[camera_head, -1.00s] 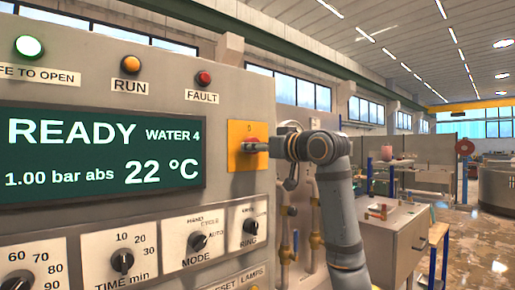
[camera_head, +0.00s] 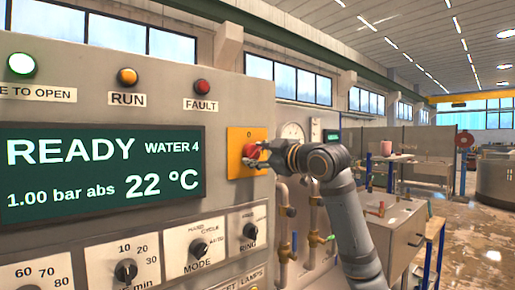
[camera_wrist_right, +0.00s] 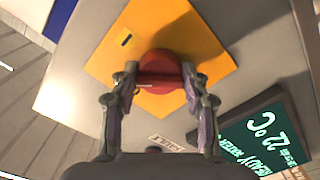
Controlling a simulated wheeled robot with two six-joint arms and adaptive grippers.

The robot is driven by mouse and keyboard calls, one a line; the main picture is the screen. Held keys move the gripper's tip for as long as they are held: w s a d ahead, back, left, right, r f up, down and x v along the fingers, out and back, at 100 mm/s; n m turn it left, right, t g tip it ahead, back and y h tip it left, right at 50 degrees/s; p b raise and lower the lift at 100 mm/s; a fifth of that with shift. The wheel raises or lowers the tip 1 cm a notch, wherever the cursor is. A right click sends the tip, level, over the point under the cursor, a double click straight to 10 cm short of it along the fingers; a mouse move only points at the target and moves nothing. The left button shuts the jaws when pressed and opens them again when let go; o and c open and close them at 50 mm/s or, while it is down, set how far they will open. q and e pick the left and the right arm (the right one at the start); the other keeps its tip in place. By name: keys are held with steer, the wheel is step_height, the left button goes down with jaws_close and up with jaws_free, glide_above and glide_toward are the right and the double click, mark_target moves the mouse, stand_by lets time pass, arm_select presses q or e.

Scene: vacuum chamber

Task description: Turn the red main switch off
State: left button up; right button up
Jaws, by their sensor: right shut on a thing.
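The red main switch (camera_head: 251,151) sits on a yellow plate (camera_head: 233,161) at the right side of the control panel, with a "0" mark above it. My right gripper (camera_head: 259,155) is at the switch, its arm coming up from the lower right. In the right wrist view the red knob (camera_wrist_right: 158,69) lies between the two fingers of my right gripper (camera_wrist_right: 161,84), which is shut on its handle. The fingers hide part of the knob, so its exact angle is hard to tell. My left gripper is not in view.
The panel display (camera_head: 101,172) reads READY, 22 °C and 1.00 bar abs. Dials, including the RING knob (camera_head: 250,230), sit below the switch. Pipes and a gauge (camera_head: 292,132) stand behind my right arm. A bench (camera_head: 400,225) is farther right.

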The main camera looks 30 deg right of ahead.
steer(key=n+p, duration=0.3)
steer(key=n, duration=0.2)
steer(key=shift+r+n+p, duration=0.2)
steer(key=shift+n+p, duration=0.1)
steer(key=shift+p, duration=0.05)
steer(key=shift+f+n+p, duration=0.1)
steer(key=shift+n+p, duration=1.1)
steer(key=shift+n, duration=0.7)
steer(key=o, duration=1.1)
steer(key=shift+o, duration=0.2)
